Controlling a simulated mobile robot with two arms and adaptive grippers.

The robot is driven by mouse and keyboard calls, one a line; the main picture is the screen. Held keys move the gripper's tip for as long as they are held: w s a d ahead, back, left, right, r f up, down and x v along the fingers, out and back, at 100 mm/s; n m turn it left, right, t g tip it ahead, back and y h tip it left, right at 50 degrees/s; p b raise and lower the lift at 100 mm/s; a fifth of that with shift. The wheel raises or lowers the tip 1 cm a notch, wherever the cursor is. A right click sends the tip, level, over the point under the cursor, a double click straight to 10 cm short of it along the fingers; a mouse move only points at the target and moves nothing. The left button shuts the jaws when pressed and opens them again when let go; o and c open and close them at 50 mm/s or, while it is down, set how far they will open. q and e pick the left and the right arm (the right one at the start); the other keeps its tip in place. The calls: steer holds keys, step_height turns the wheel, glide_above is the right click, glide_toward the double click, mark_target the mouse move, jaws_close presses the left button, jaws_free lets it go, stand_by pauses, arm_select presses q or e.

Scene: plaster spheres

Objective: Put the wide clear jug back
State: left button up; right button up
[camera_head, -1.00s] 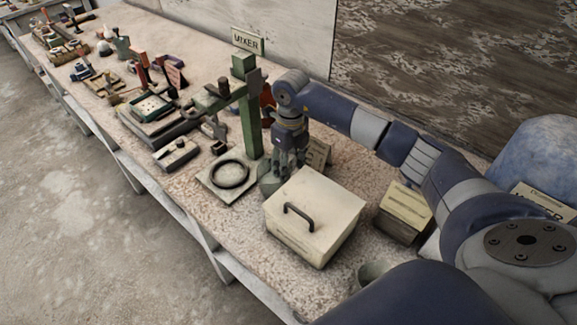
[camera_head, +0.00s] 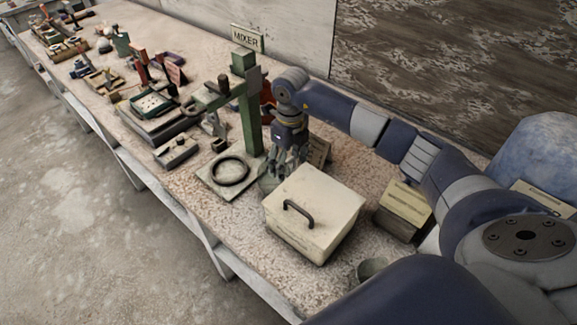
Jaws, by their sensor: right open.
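What looks like the wide clear jug (camera_head: 266,184) stands on the bench between the mixer's base plate and the cream lidded box. Only its left part shows; the box and my gripper hide the rest. My right gripper (camera_head: 286,167) is over the jug, pointing down, with its fingers apart. I cannot tell whether the fingers touch the jug. My left gripper is not in view.
The green mixer stand (camera_head: 248,110) with a black ring (camera_head: 231,171) on its plate is just left of the gripper. The cream box (camera_head: 314,212) is close in front. A yellow-topped box (camera_head: 405,206) and a grey cup (camera_head: 371,270) stand to the right.

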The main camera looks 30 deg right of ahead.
steer(key=r+b, duration=0.1)
steer(key=r, duration=0.4)
steer(key=r+b, duration=0.1)
steer(key=r, duration=0.4)
steer(key=shift+d+r, duration=0.2)
steer(key=shift+r, duration=0.05)
